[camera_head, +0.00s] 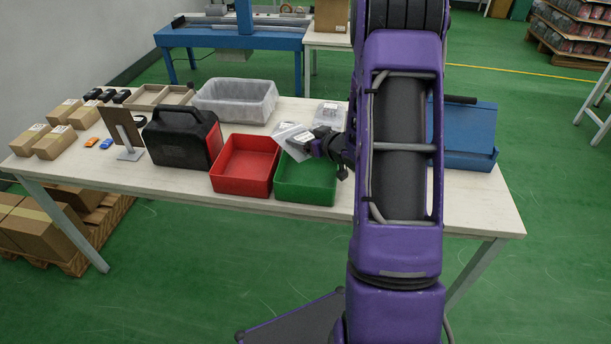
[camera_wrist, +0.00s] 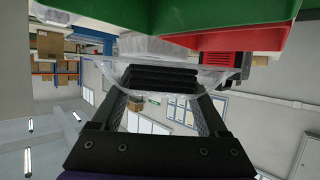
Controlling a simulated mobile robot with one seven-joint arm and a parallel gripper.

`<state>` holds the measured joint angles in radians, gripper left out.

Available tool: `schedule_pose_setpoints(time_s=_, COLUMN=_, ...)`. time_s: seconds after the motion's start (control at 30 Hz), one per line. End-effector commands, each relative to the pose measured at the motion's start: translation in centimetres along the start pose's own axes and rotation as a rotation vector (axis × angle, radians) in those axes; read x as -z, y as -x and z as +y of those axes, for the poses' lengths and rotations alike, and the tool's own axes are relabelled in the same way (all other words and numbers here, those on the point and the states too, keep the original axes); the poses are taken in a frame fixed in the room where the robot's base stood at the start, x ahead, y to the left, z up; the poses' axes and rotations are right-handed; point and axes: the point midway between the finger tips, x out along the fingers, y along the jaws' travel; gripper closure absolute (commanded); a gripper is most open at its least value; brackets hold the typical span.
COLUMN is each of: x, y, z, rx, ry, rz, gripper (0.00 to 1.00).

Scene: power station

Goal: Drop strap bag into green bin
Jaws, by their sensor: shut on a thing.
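My gripper (camera_head: 313,144) is shut on a clear plastic strap bag (camera_head: 288,132). The bag hangs over the back left part of the green bin (camera_head: 308,190), close to the edge of the red bin. In the wrist view, the clear bag (camera_wrist: 118,74) spreads out on both sides of my dark fingertips (camera_wrist: 160,80). The green bin (camera_wrist: 205,14) fills the top of that view. My arm hides the area to the right of the green bin in the head view.
A red bin (camera_head: 245,167) stands directly left of the green bin. A black and red case (camera_head: 181,138) is farther left. A lined grey tub (camera_head: 235,98) and a clear packet (camera_head: 331,115) are behind. A blue box (camera_head: 468,135) stands right of my arm.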

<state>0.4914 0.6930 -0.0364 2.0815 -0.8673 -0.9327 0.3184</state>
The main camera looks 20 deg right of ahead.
Motion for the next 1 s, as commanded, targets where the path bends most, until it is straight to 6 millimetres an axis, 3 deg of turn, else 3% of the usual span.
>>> schedule_pose_setpoints(time_s=0.3, x=-0.3, y=-0.1, z=0.0, rx=0.000, ry=0.001, rz=0.001, gripper=0.87)
schedule_pose_setpoints(time_s=0.33, x=-0.3, y=-0.1, z=0.0, rx=0.000, ry=0.001, rz=0.001, gripper=0.18)
schedule_pose_setpoints(time_s=0.43, x=-0.3, y=-0.1, z=0.0, rx=0.000, ry=0.001, rz=0.001, gripper=0.00)
schedule_pose_setpoints(time_s=0.77, x=-0.3, y=0.4, z=0.1, rx=-0.001, ry=0.001, rz=0.000, gripper=0.00)
schedule_pose_setpoints(time_s=1.0, x=-0.2, y=4.6, z=0.2, rx=-0.005, ry=0.000, rz=0.001, gripper=0.00)
